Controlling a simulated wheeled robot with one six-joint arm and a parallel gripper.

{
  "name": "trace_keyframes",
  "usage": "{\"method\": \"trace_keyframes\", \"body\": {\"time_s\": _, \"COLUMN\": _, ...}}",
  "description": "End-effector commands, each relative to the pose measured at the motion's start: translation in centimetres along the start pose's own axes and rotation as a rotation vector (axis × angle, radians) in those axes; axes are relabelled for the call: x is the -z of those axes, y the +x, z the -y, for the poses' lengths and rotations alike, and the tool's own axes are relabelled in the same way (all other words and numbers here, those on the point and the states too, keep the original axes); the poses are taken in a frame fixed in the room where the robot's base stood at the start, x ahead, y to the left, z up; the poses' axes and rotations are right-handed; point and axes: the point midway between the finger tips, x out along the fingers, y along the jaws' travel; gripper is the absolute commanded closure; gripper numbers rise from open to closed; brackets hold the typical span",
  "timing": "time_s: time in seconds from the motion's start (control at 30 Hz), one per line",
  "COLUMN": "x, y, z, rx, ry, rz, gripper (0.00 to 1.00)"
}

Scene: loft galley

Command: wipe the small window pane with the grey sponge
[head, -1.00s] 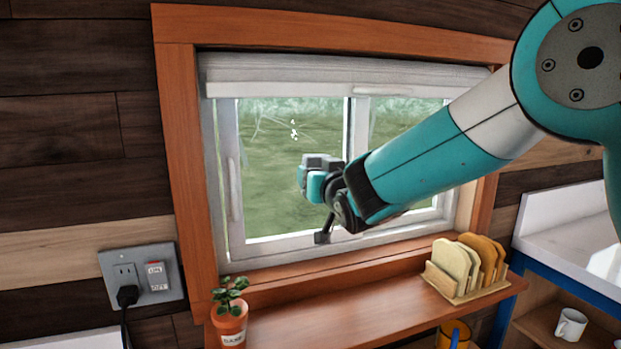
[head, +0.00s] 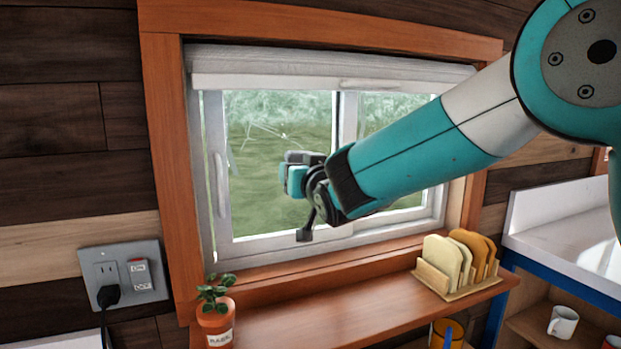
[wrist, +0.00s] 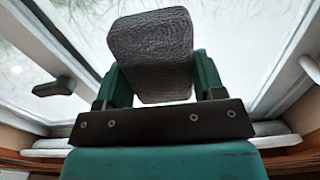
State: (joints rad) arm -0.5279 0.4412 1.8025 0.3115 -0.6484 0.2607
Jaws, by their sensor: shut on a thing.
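The small window pane (head: 262,205) is the left glass of a white-framed window, with faint white streaks in its upper part. Its glass also shows in the wrist view (wrist: 240,45). My gripper (head: 294,178) is in front of the pane's lower right part. The grey sponge (wrist: 150,50) is a dark, textured block held between my two teal fingers in the wrist view. In the head view the sponge (head: 305,157) shows as a small grey block at the fingertips. I cannot tell whether it touches the glass. My forearm hides part of the right pane.
A wooden shelf (head: 330,318) runs below the window. A potted basil plant (head: 216,318) stands at its left end, and a rack with bread slices (head: 445,283) at its right. An outlet with a plug (head: 122,273) is on the left wall. A rolled blind (head: 330,78) hangs above.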

Motion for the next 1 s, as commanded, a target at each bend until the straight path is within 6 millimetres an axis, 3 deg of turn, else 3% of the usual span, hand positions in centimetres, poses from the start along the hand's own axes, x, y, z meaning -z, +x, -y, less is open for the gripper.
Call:
{"method": "trace_keyframes", "body": {"time_s": 0.23, "x": -0.1, "y": 0.0, "z": 0.8, "rx": 0.002, "ry": -0.001, "rz": -0.002, "gripper": 0.56}}
{"method": "trace_keyframes", "body": {"time_s": 1.0, "x": -0.6, "y": 0.1, "z": 6.3, "rx": 0.003, "ry": 0.0, "rz": -0.002, "gripper": 0.56}}
